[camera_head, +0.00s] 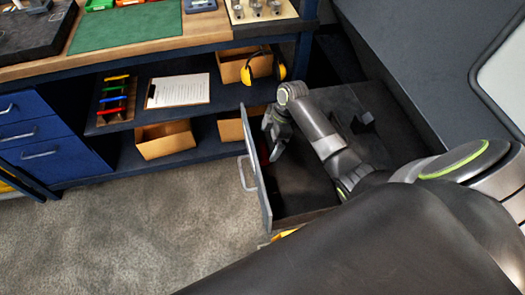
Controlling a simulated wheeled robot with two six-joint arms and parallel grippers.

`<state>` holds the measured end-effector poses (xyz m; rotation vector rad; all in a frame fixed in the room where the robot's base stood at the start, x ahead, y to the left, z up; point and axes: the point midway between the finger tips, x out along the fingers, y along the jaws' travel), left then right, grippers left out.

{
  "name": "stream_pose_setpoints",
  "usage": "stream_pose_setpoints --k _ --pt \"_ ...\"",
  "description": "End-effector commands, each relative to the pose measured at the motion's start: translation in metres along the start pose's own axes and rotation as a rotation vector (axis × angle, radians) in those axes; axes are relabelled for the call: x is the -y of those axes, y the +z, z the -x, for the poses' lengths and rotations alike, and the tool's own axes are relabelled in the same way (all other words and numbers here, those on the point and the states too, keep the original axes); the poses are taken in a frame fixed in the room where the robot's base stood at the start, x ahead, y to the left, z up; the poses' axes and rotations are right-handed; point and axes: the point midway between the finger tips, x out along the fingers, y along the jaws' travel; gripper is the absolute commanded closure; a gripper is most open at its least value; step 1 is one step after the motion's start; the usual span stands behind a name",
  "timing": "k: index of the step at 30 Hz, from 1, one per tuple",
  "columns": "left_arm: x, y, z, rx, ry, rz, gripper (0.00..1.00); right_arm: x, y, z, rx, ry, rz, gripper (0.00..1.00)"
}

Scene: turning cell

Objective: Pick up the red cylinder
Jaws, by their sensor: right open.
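My right gripper (274,146) is open and points down into the front part of an open drawer (262,190). Nothing shows between its fingers. No red cylinder can be made out clearly. The drawer floor below the gripper is dark with a faint reddish tint, and my right arm covers part of the drawer. My left gripper is not in view.
The drawer front has a grey handle (247,173). A dark block (362,122) lies farther back right. A blue bench (60,150) at left holds a clipboard (178,90), cardboard bins (165,140) and yellow earmuffs (247,74). The grey floor (140,220) is clear.

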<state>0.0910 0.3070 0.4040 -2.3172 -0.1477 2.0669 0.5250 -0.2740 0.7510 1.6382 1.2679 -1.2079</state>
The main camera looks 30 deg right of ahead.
Motion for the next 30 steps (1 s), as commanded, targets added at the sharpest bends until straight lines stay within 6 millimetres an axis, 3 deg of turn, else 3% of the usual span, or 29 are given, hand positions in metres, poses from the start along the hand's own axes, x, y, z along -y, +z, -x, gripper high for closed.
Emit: stream_pose_setpoints --k 13,22,30 --pt "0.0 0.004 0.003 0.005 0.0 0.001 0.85 -0.002 -0.003 -0.048 0.0 -0.002 -0.001 0.0" --pt "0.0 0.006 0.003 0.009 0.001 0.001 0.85 -0.002 -0.002 -0.053 0.0 0.001 0.001 0.0" --pt "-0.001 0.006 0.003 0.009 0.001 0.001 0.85 -0.002 -0.002 -0.052 0.001 0.0 0.0 0.34"
